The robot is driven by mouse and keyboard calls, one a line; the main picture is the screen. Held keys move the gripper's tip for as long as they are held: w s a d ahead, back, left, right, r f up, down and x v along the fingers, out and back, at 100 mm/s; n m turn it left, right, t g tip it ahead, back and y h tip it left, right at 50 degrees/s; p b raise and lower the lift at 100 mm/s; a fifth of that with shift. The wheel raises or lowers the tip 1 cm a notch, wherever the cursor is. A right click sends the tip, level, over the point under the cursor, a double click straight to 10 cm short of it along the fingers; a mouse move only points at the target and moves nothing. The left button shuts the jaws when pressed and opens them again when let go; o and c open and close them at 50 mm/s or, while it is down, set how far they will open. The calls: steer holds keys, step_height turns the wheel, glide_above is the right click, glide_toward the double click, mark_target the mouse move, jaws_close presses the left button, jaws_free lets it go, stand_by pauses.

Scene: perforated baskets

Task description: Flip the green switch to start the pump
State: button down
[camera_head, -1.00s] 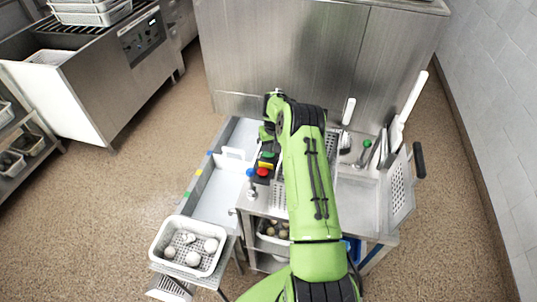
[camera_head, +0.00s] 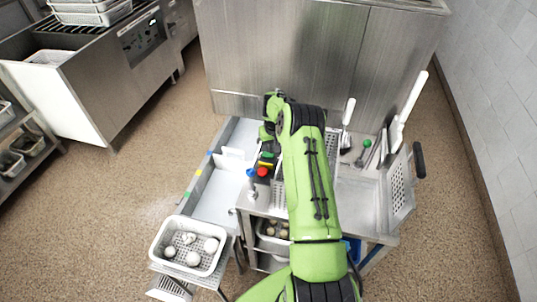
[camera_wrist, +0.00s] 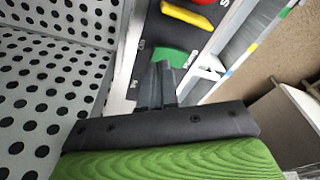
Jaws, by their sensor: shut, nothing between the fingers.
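The green switch (camera_wrist: 172,58) sits on a dark panel in the wrist view, just beyond my fingertips and partly hidden by them. I cannot tell whether the fingers touch it. In the head view the green switch (camera_head: 268,155) shows small beside my arm. My gripper (camera_wrist: 157,72) is shut and empty, its fingers pointing at the panel. A yellow switch (camera_wrist: 186,15) and a red one (camera_wrist: 203,2) lie farther along the panel. In the head view the yellow one (camera_head: 266,163) and red one (camera_head: 262,172) are in line with the green.
White perforated walls (camera_wrist: 50,80) stand close to the left of my gripper in the wrist view. A sink trough (camera_head: 215,195) lies left of the switches. A blue-topped lever (camera_head: 251,174) stands near them. A white basket with pale balls (camera_head: 162,240) is at lower left.

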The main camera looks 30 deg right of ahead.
mark_target(272, 155)
steer(key=shift+f+b, duration=0.8)
steer(key=shift+f, duration=0.1)
stand_by(0.3)
step_height(272, 155, up, 7)
steer(key=p, duration=0.3)
stand_by(0.3)
